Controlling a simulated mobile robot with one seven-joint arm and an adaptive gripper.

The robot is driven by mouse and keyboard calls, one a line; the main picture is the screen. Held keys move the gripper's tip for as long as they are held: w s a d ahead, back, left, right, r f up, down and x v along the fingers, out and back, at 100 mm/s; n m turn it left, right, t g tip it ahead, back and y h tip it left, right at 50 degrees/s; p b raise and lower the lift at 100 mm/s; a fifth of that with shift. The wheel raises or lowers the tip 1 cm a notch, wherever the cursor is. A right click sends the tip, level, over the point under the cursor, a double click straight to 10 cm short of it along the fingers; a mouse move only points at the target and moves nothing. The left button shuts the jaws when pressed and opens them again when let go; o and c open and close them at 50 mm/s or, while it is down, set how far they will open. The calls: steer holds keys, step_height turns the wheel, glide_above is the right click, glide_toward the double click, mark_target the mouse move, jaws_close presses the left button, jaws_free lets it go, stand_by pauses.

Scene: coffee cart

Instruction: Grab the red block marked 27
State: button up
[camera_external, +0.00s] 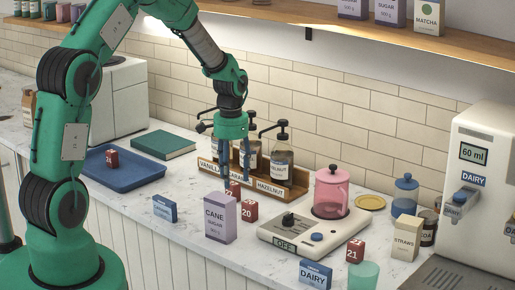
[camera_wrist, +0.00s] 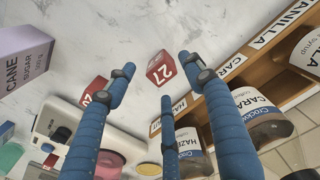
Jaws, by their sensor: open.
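The red block marked 27 (camera_wrist: 161,68) sits on the marble counter, its number facing up in the wrist view. In the external view the block (camera_external: 233,188) is partly hidden behind my gripper's fingers. My gripper (camera_wrist: 157,78) has three blue fingers, spread open and empty around the view of the block. In the external view my gripper (camera_external: 224,178) points down above the counter, just in front of the syrup rack. I cannot tell how far the fingertips are from the block.
A red block marked 20 (camera_external: 250,211) is close by. The purple cane sugar box (camera_external: 220,219) stands in front. The wooden syrup rack (camera_external: 296,191) with bottles is just behind. A scale (camera_external: 290,238) is to the right. A blue tray (camera_external: 135,175) lies left.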

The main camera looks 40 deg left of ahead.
mark_target(232, 183)
steer(key=shift+f, duration=0.2)
steer(key=shift+f+b, duration=0.5)
steer(key=shift+f, duration=1.95)
steer(key=c, duration=1.3)
